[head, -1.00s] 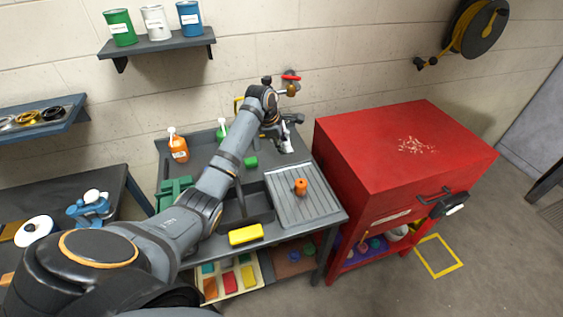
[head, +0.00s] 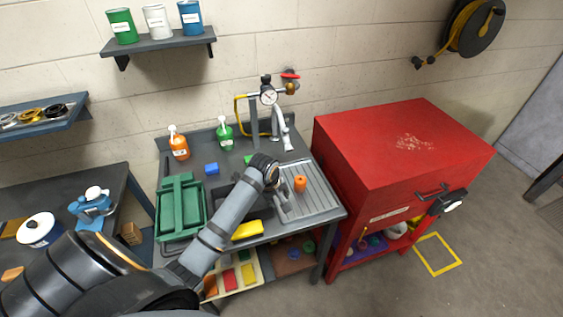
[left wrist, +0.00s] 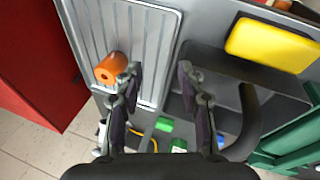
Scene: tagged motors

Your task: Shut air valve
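The air valve has a red handle (head: 290,75) on a brass body (head: 291,89) on the back wall, above the bench. The handle lies roughly level; I cannot tell if the valve is open or shut. A round gauge (head: 268,96) stands just left of it. My left gripper is well in front of the valve, low over the sink bench beside the ribbed drainboard. In the left wrist view, my left gripper (left wrist: 158,70) has its two fingers apart with nothing between them. An orange cylinder (left wrist: 108,70) is just beside one finger. My right gripper is not seen.
The bench holds a green rack (head: 180,208), a yellow sponge-like block (head: 247,230), an orange bottle (head: 178,144) and a green bottle (head: 224,134). A curved metal tap (head: 281,125) rises near the valve. A red cabinet (head: 400,150) stands right of the bench.

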